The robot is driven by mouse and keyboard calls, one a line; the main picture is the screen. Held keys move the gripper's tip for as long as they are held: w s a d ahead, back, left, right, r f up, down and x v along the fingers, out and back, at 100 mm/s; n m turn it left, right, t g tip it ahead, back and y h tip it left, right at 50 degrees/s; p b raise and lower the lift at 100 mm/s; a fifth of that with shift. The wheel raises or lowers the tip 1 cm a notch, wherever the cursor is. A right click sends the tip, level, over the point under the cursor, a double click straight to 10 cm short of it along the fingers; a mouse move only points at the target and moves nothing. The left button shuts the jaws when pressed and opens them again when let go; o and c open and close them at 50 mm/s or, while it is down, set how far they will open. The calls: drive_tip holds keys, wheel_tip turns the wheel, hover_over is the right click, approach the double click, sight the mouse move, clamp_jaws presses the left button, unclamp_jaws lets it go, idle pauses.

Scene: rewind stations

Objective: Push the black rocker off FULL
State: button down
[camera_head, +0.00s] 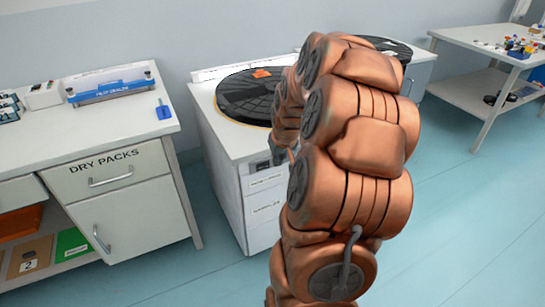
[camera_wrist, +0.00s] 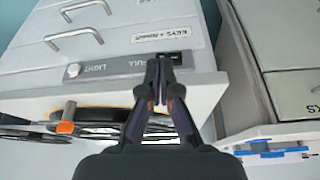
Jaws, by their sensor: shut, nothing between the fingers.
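A dark control panel (camera_wrist: 118,66) is on the front of the white cabinet, just below its top edge; the wrist view shows it upside down. In the head view the panel (camera_head: 262,164) shows small beside my arm, which hides the fingertips.
The white cabinet (camera_head: 224,140) carries a black round turntable (camera_head: 245,100) with an orange piece (camera_head: 261,73). A DRY PACKS counter (camera_head: 120,140) stands left, with a blue rack (camera_head: 110,92). A table with small parts (camera_head: 500,45) stands far right. The floor on the right is clear.

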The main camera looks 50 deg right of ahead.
sight(269, 166)
drive_tip(key=shift+p, duration=0.6)
drive_tip(key=shift+w+f, duration=0.1)
drive_tip(key=shift+w+d+f+p, duration=0.25)
drive_tip(key=shift+w+d+f, duration=0.3)
drive_tip(key=shift+w+f, duration=0.8)
drive_tip(key=shift+w+d+f+p, duration=0.2)
drive_tip(key=shift+w+d+f, duration=0.55)
drive_tip(key=shift+f, duration=0.95)
drive_tip(key=shift+w+d+f+p, duration=0.25)
drive_tip(key=shift+w+d+f, duration=0.15)
drive_tip(key=shift+w+f, duration=1.05)
drive_tip(key=shift+s+f, duration=0.1)
drive_tip(key=shift+s, duration=0.05)
